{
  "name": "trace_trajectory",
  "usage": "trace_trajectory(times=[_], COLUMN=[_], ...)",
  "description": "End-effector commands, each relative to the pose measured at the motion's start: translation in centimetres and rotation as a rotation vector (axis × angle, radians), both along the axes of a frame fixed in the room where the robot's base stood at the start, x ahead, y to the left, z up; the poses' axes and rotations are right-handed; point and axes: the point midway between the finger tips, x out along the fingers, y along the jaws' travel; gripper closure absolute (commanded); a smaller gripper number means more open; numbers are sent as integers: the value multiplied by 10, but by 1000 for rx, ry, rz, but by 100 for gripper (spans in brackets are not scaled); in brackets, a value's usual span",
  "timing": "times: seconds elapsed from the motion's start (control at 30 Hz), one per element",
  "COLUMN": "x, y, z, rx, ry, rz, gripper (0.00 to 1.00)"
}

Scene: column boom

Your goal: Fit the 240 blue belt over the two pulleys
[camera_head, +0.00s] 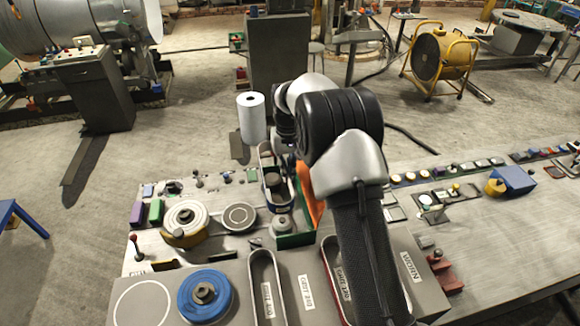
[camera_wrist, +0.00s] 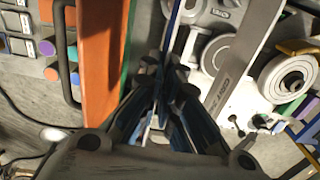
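My gripper (camera_wrist: 166,78) looks closed on that strip; in the head view my arm largely hides the fingers. One grey pulley (camera_head: 283,224) stands just below the loop in the head view. The wrist view shows round grey pulley parts (camera_wrist: 217,54) right of the strip. Whether the belt goes around either pulley, I cannot tell.
An orange panel (camera_wrist: 100,60) stands close left of my fingers. A white cylinder (camera_head: 251,118) stands behind.

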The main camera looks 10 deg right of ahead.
Motion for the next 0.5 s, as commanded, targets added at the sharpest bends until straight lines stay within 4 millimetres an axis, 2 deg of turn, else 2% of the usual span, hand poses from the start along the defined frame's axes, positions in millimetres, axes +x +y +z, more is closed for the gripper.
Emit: trace_trajectory(times=[0.13,0.5], x=[7,8], y=[-1,0], z=[-7,-28], rx=[1,1], ry=[0,-1], rz=[13,15], gripper=[100,100])
